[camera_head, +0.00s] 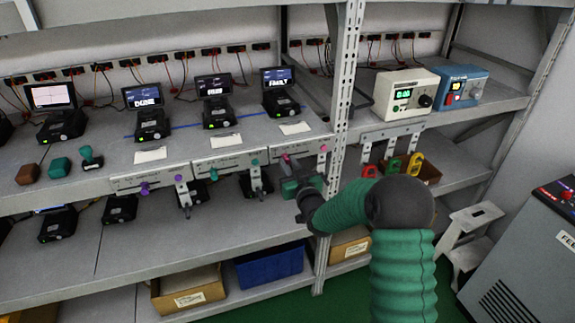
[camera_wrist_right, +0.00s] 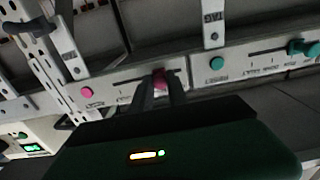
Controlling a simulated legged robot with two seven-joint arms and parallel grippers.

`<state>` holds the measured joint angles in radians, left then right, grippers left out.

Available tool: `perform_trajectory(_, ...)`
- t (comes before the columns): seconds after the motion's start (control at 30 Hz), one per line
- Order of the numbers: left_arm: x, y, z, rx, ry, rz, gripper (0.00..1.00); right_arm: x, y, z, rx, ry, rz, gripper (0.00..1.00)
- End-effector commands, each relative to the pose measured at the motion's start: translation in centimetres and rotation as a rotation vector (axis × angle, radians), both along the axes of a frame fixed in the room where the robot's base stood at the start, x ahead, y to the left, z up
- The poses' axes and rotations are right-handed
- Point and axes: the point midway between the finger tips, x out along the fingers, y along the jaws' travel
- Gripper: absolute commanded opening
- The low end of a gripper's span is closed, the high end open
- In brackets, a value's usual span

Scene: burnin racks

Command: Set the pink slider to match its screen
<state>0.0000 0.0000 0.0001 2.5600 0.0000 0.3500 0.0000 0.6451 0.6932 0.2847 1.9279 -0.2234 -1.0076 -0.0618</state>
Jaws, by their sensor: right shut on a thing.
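The pink slider knob (camera_wrist_right: 160,80) sits on a white rail panel with a slot and tick marks, on the shelf's front edge. In the head view the pink knob (camera_head: 285,157) is partly hidden. My right gripper (camera_wrist_right: 159,91) is shut on it, one dark finger on each side; its green body (camera_head: 300,184) shows in the head view. A round pink button (camera_wrist_right: 87,92) is on the same panel, and it also shows in the head view (camera_head: 323,148). The screen (camera_head: 277,77) above and behind this panel seems to read "FAULT". My left gripper is not in view.
Beside it are panels with a teal slider (camera_head: 214,174) and a purple slider (camera_head: 145,188). Other screens (camera_head: 143,95) stand on the shelf. A metal upright (camera_head: 342,90) is just right of my gripper. Coloured padlock-like tags (camera_head: 392,167) hang beyond it.

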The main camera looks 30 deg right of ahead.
Motion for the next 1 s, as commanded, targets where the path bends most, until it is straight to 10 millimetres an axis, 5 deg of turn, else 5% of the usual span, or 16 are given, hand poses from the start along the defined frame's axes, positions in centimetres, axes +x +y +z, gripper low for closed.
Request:
perform_trajectory(0.33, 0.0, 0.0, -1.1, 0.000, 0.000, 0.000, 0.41, -1.7, -7.1, 0.0, -0.002, -0.001, -0.006, 0.00)
perform_trajectory(0.7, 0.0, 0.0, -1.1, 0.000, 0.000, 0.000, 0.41, -2.0, -8.1, 0.1, -0.001, 0.000, -0.009, 0.00)
perform_trajectory(0.73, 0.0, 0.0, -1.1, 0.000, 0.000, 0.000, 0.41, -2.0, -8.2, 0.1, -0.001, 0.000, -0.009, 0.21)
perform_trajectory(0.8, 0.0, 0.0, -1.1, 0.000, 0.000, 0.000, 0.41, -2.0, -8.1, 0.1, -0.001, -0.001, -0.008, 0.30)
perform_trajectory(0.9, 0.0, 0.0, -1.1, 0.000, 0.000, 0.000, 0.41, -2.0, -8.1, 0.1, -0.001, -0.001, -0.007, 0.40)
perform_trajectory(1.0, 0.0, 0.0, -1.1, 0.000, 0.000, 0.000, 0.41, -2.0, -8.0, 0.0, -0.001, 0.000, -0.006, 0.40)
